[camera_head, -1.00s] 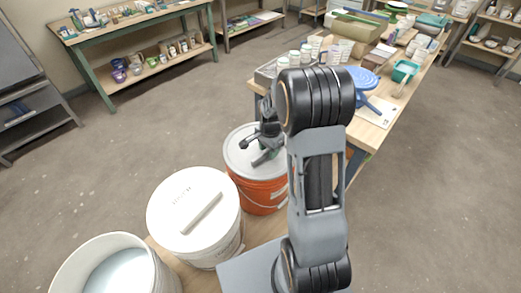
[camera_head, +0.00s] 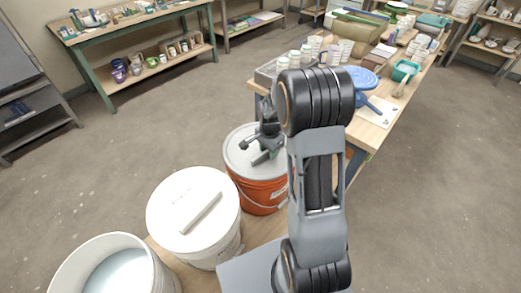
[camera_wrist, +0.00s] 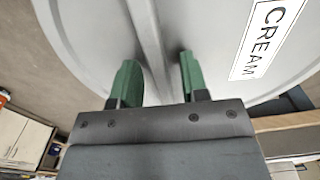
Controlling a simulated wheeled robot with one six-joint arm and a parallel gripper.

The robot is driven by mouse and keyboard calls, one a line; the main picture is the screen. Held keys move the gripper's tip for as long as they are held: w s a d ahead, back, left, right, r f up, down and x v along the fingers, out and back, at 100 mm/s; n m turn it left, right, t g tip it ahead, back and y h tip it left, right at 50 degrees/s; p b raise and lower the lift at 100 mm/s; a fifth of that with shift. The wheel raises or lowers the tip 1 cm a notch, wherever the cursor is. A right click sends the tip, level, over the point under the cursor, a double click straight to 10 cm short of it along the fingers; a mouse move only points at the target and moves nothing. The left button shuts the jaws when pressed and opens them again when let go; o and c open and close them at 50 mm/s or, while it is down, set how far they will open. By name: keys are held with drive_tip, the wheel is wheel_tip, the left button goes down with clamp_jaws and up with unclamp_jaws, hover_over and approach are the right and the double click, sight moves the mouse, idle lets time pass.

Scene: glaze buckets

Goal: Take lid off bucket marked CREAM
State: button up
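The bucket marked CREAM is the orange bucket (camera_head: 262,196) with a grey lid (camera_head: 237,155), in the middle of the head view. The wrist view shows the lid (camera_wrist: 95,30) close up, with a white CREAM label (camera_wrist: 265,38) and a straight raised handle bar (camera_wrist: 149,30). My gripper (camera_head: 263,157) is over this lid, seen partly behind my arm. In the wrist view, the green fingers of my gripper (camera_wrist: 158,78) stand apart, one on each side of the bar. Narrow gaps show between fingers and bar. The lid sits on the bucket.
A white lidded bucket (camera_head: 194,244) with a bar handle stands close by at the left. An open white bucket (camera_head: 160,275) is at the bottom left. A cluttered worktable (camera_head: 372,136) stands behind at the right. The floor at the left is clear.

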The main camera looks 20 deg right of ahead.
clamp_jaws()
idle(0.4)
